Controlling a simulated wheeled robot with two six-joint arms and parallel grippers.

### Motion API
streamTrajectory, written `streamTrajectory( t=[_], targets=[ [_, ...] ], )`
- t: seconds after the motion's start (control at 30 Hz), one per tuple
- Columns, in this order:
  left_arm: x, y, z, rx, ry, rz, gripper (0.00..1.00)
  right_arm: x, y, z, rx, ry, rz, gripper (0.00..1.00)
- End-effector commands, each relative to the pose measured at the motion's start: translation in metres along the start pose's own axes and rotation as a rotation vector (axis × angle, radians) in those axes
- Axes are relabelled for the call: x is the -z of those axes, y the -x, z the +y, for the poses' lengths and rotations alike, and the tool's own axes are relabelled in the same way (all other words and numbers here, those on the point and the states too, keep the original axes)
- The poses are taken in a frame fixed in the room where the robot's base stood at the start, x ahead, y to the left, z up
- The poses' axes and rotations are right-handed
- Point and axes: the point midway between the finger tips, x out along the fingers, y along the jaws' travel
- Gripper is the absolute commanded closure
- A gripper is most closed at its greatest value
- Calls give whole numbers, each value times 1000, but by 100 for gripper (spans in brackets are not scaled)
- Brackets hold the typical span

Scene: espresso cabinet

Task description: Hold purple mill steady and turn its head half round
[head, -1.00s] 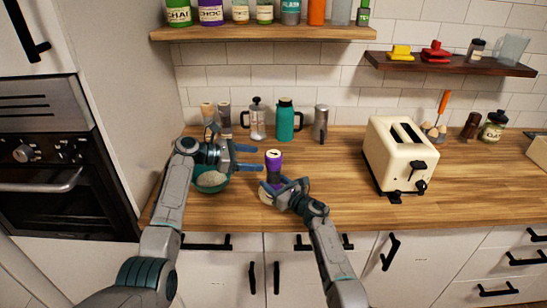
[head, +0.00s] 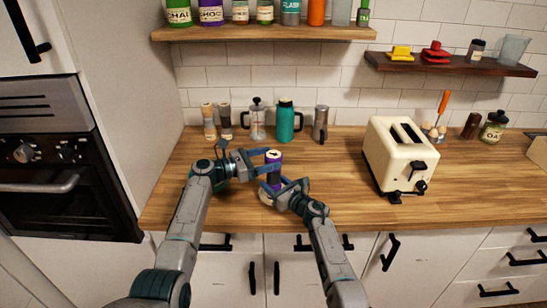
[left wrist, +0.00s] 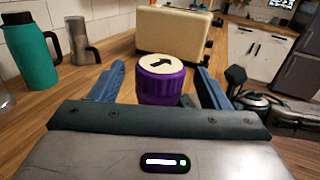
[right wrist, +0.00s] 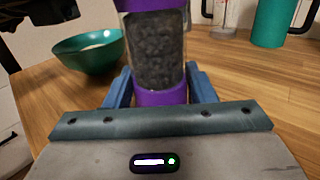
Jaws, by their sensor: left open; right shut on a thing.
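The purple mill (head: 274,171) stands upright on the wooden counter. Its purple head (left wrist: 161,86) has a pale round top with a black arrow pointing right and slightly away in the left wrist view. My left gripper (head: 264,166) is open, with one finger on each side of the head; gaps show beside it in the left wrist view. My right gripper (head: 281,188) is shut on the mill low down. In the right wrist view its fingers flank the purple base (right wrist: 161,97), below the clear body with dark contents (right wrist: 157,50).
A teal bowl (right wrist: 85,55) stands near the mill, hidden by my left arm in the head view. A cream toaster (head: 400,157) stands to the right. A teal flask (head: 285,122), a French press (head: 257,122) and other mills line the back wall.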

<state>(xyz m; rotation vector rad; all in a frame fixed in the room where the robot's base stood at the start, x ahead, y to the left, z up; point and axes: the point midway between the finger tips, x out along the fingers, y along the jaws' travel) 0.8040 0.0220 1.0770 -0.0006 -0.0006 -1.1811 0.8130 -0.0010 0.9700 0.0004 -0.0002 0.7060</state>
Motion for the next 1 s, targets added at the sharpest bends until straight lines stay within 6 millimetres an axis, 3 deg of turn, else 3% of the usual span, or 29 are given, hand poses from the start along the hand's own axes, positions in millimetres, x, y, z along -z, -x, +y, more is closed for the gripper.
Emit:
streamTrajectory(
  t=[0.2,0.53,0.77,1.0],
  targets=[
    [0,-22,0,0,1,1,30,0,0,0,0,0,1,87],
    [0,-25,0,0,0,1,30,0,0,0,0,0,1,87],
    [0,-24,0,0,0,1,75,0,0,0,0,0,1,87],
    [1,-25,1,38,0,6,75,0,0,0,0,0,0,87]
  ],
)
